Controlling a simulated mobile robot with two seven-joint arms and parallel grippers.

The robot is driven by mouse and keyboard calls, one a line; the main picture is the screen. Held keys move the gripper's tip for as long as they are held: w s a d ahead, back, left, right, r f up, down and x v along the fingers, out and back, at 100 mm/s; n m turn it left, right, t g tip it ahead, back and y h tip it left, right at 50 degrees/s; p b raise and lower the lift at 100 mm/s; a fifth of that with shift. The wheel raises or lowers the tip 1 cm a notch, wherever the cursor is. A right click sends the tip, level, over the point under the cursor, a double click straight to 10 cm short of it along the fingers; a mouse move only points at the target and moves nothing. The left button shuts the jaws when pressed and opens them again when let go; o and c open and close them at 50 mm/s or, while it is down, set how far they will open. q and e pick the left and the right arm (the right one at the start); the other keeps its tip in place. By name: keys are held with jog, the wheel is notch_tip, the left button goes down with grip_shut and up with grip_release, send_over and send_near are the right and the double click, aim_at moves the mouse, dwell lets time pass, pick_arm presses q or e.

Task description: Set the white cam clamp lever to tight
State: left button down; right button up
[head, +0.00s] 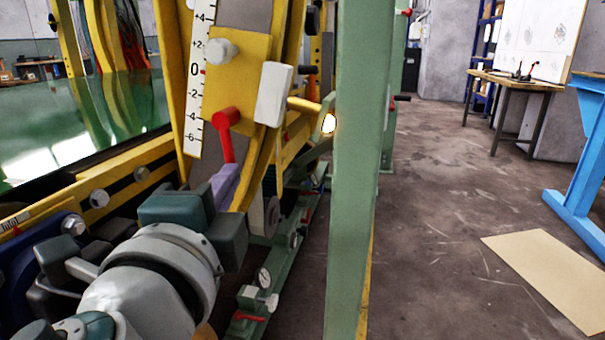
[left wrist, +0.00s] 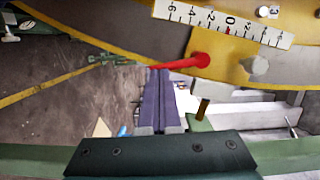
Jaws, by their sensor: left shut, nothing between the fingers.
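A white block-shaped lever (head: 273,93) sits on the yellow plate of the ring frame, beside a scale strip (head: 200,70). It also shows in the left wrist view (left wrist: 222,95). A red lever (head: 226,135) hangs from the plate to its lower left; it also shows in the left wrist view (left wrist: 175,64). My left gripper (head: 228,170) has its purple fingers closed together and empty, with the tips at the red lever's lower part. In the left wrist view the fingertips (left wrist: 159,73) meet the red lever's outline; I cannot tell whether they touch. My right gripper is not in view.
A green upright post (head: 356,170) stands just right of the white lever. A yellow rod (head: 304,104) runs between them. Open floor (head: 440,190) lies to the right, with a flat tan sheet (head: 550,270).

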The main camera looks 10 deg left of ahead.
pick_arm(q)
jog(key=shift+a+f+m+t+b, duration=0.15)
jog(key=shift+a+m, duration=0.2)
jog(key=shift+m, duration=0.3)
jog(key=shift+a+m+t+b, duration=0.15)
jog(key=shift+a+m, duration=0.2)
jog(key=shift+m, duration=0.3)
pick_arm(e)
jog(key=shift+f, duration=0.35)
pick_arm(q)
jog(key=shift+a+m, duration=0.1)
jog(key=shift+m, duration=0.2)
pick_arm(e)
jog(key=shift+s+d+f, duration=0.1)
